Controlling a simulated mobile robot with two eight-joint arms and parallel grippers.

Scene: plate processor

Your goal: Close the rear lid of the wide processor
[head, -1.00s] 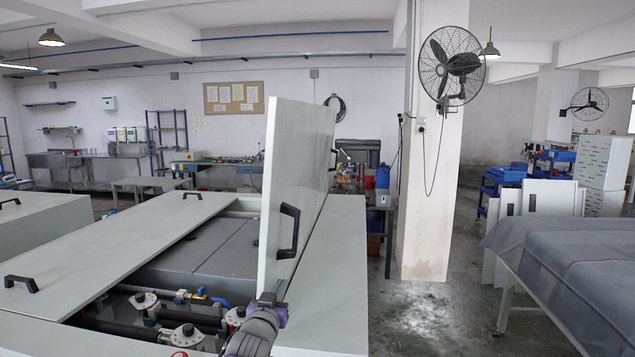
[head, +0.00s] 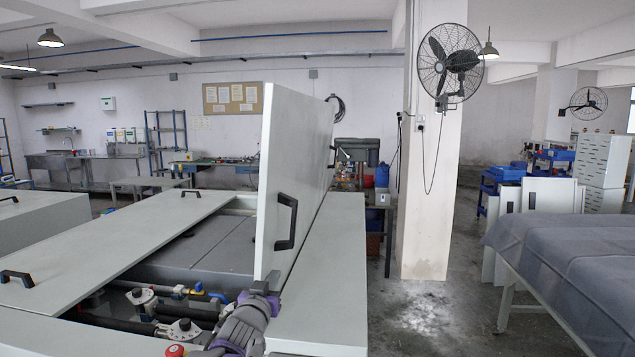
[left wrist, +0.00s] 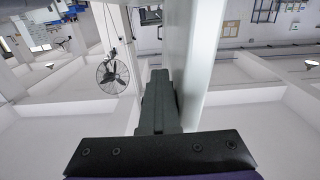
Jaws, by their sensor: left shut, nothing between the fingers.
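The raised lid (head: 300,170) is a large pale panel with a black handle (head: 286,222). It stands steeply up over the wide processor (head: 325,290), whose open bay shows grey covers and plumbing. My left gripper (head: 262,286) is at the lid's lower near corner, shut and empty, with its fingertips close to or against the panel. In the left wrist view, the dark shut fingers (left wrist: 158,100) lie beside the pale lid panel (left wrist: 203,50); contact is hard to tell. My right gripper is not in view.
Flat pale panels with black handles (head: 95,250) cover the processor's left side. Valves and pipes (head: 150,298) lie exposed in the bay. A pillar with a fan (head: 425,200) stands behind on the right, and a cloth-covered table (head: 565,260) is at far right. Floor lies between.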

